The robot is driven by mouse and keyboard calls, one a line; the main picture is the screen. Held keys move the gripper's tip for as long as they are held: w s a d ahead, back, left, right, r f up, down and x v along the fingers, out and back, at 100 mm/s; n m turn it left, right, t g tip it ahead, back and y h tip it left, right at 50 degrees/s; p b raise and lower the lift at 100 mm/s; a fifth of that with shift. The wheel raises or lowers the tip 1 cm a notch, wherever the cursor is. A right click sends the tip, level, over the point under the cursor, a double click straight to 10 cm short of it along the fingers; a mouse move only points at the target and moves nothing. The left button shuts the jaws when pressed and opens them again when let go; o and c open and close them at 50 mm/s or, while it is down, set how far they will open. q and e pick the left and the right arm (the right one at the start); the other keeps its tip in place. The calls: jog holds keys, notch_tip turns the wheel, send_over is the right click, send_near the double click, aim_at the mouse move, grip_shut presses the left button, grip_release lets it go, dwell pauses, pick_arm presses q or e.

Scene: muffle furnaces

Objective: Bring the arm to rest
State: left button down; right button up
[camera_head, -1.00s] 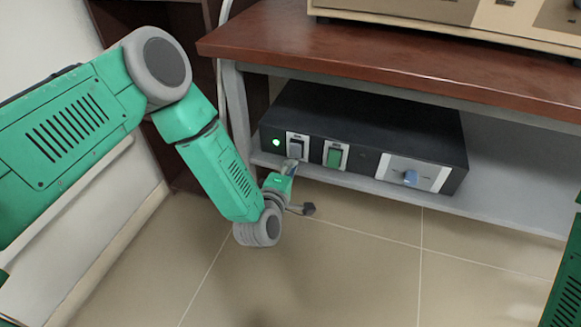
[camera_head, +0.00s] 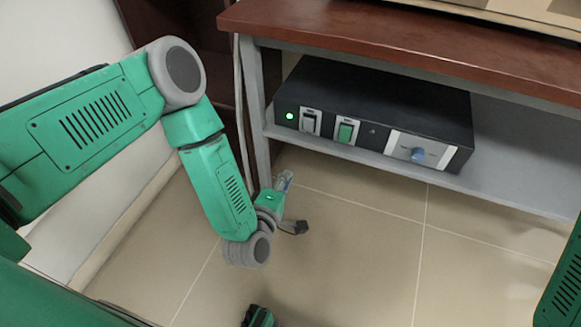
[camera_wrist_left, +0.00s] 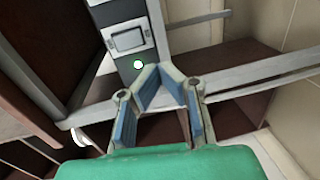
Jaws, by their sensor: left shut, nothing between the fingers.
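My left arm (camera_head: 215,165) comes in from the left, bent down at its elbow. My left gripper (camera_head: 284,181) is shut and empty, hanging in front of the shelf and below the control box, apart from it. In the left wrist view, the gripper's blue-padded fingers (camera_wrist_left: 160,80) show in front of the box's switch face. Part of my right arm (camera_head: 562,285) shows at the right edge; its gripper is out of view.
Tiled floor (camera_head: 360,250) lies open in front. A white wall (camera_head: 45,50) is at left.

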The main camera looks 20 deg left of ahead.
dwell(0.5)
pick_arm(q)
jog(key=s+a+r+m+g+p, duration=0.2)
jog(key=s+a+m+g+p, duration=0.1)
jog(key=s, duration=0.6)
jog(key=s+a+r+m+g+p, duration=0.2)
jog(key=s+a+m+g+p, duration=0.2)
jog(key=s+m+g, duration=0.3)
jog(key=s+a+r+m+g+p, duration=0.2)
jog(key=s+a+m+g+p, duration=0.2)
jog(key=s+m, duration=0.4)
jog(key=s+g, duration=0.1)
jog(key=s, duration=0.2)
jog(key=shift+s+a+g+y, duration=0.3)
jog(key=shift+a+g, duration=0.05)
jog(key=shift+g, duration=0.05)
jog(key=shift+w+f, duration=0.1)
jog(key=c, duration=2.2)
grip_release()
